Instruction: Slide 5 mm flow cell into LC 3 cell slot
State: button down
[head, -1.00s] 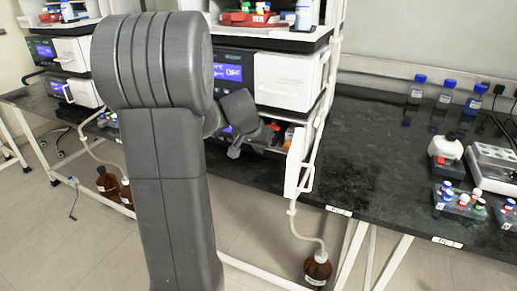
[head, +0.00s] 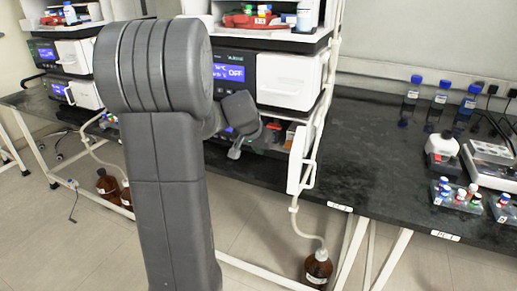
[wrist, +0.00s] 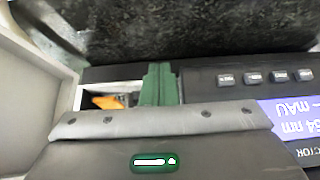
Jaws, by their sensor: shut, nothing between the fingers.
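My gripper (wrist: 159,72) shows in the wrist view as two dark green fingers pressed together, with nothing between them. In the head view my gripper (head: 235,152) is at the lower front of the instrument stack, partly behind my arm. In the wrist view, the detector module (wrist: 235,82) has a display reading "54 nm" and "mAU", upside down. An orange piece (wrist: 107,102) lies in a pale recess of it, just left of the fingers and apart from them. I cannot tell whether this is the 5 mm flow cell. The slot itself is not clearly visible.
Instruments with a blue OFF display (head: 235,73) stack above my gripper. A white frame post (head: 310,130) stands right of it. Blue-capped bottles (head: 440,97) and vial racks (head: 457,195) stand on the black bench (head: 365,150), clear in its middle. A brown bottle (head: 318,267) is on the floor.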

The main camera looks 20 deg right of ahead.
jog(key=p+v, duration=0.2)
jog(key=v, duration=0.8)
jog(key=shift+s+a, duration=0.3)
jog(key=shift+f, duration=0.1)
